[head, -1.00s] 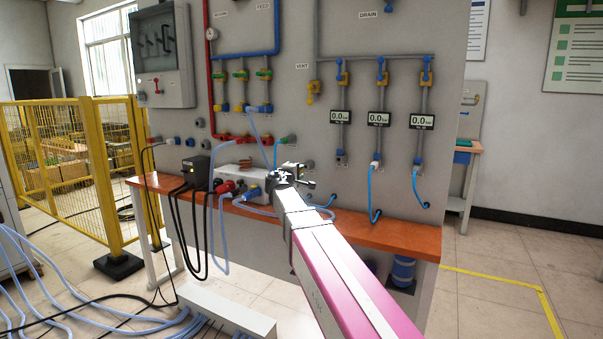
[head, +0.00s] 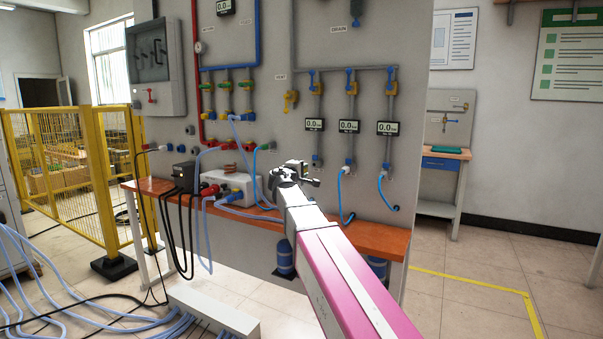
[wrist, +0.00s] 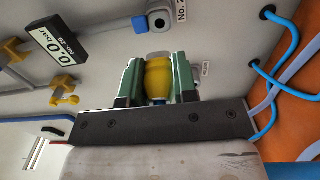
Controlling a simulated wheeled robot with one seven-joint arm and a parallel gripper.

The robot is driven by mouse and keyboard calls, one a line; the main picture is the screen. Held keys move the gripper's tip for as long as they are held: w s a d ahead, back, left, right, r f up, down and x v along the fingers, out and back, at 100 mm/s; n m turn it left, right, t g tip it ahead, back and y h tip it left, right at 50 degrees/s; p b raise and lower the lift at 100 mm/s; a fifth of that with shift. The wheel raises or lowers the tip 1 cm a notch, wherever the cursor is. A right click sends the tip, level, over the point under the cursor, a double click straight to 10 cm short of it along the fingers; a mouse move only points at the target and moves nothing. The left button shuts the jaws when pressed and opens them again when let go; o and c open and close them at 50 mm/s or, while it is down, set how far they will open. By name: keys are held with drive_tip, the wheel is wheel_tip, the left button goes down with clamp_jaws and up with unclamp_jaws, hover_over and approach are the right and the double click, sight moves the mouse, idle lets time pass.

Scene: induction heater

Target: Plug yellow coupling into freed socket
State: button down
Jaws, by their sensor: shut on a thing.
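My gripper (head: 296,172) is in front of the wall panel, above the orange bench, in the head view. In the wrist view its green fingers (wrist: 158,82) are shut around the yellow coupling (wrist: 158,76). The coupling's pale tip points toward the panel. In the head view the coupling is hidden by my gripper. An empty grey socket (wrist: 160,20) with a dark round hole shows beyond the tip in the wrist view. It is apart from the coupling. A gauge (wrist: 57,45) reading 0.0 bar sits left of it.
Blue hoses (head: 344,195) hang from the neighbouring outlets, right of my gripper. The orange bench (head: 370,237) runs below, with a white box (head: 228,186) and hoses on it. A yellow vent valve (wrist: 65,96) is left of the fingers. A yellow fence (head: 70,170) stands left.

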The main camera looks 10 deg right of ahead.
drive_tip(key=x, duration=0.6)
drive_tip(key=shift+w, duration=0.15)
idle(0.3)
drive_tip(key=shift+x, duration=0.8)
idle(1.6)
drive_tip(key=c, duration=0.8)
unclamp_jaws()
